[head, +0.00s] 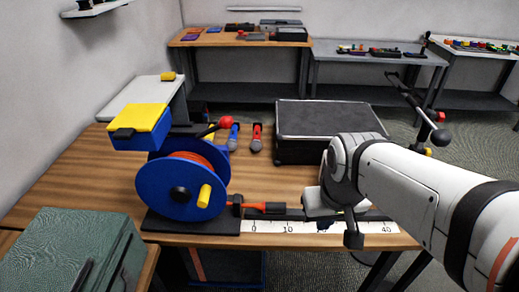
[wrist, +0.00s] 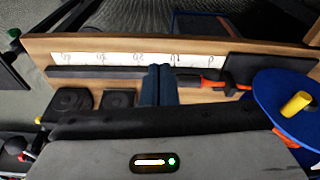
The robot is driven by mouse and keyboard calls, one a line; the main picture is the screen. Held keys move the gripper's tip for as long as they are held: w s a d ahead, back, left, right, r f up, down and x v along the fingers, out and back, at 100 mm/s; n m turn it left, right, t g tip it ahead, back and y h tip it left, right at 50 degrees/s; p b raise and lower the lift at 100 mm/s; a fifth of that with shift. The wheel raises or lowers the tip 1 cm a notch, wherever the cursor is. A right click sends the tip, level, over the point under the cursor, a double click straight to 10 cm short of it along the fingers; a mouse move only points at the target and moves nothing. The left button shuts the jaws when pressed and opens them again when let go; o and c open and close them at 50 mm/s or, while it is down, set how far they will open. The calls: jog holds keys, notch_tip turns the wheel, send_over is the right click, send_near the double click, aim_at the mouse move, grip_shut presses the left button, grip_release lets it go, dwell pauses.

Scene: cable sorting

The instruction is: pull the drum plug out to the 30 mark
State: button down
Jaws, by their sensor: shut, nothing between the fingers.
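The blue drum (head: 172,190) stands at the left of the table, wound with orange cable (head: 205,158) and with a yellow crank knob (head: 204,196). The dark drum plug (head: 270,207) lies on the rail, joined to the drum by a short orange length. Its free end is near the 10 mark of the white scale (head: 268,227). In the wrist view the plug (wrist: 188,80) lies just right of my gripper (wrist: 160,86), on the drum side. My gripper's fingers are together and empty over the rail (wrist: 110,72), apparently between 10 and 20. Whether they touch the plug's end is unclear.
A black case (head: 325,120) stands behind my gripper. Blue (head: 233,137) and red (head: 256,138) connectors lie behind the drum. A yellow-and-blue box (head: 140,123) is at the drum's back left. A green box (head: 70,250) is at front left. The rail toward 40 looks clear.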

jog(key=w+a+f+n+g+y, duration=0.1)
jog(key=w+a+n+g+y, duration=0.1)
jog(key=w+a+n, duration=0.5)
jog(key=n+y+p, duration=0.1)
jog(key=n+y, duration=0.1)
jog(key=n, duration=0.9)
send_over(275, 207)
jog(key=w+a, duration=0.1)
jog(key=a, duration=0.1)
notch_tip(275, 207, down, 5)
jog(key=shift+g, duration=0.4)
jog(key=p+x, duration=0.1)
jog(key=x, duration=0.9)
jog(key=shift+d, duration=0.1)
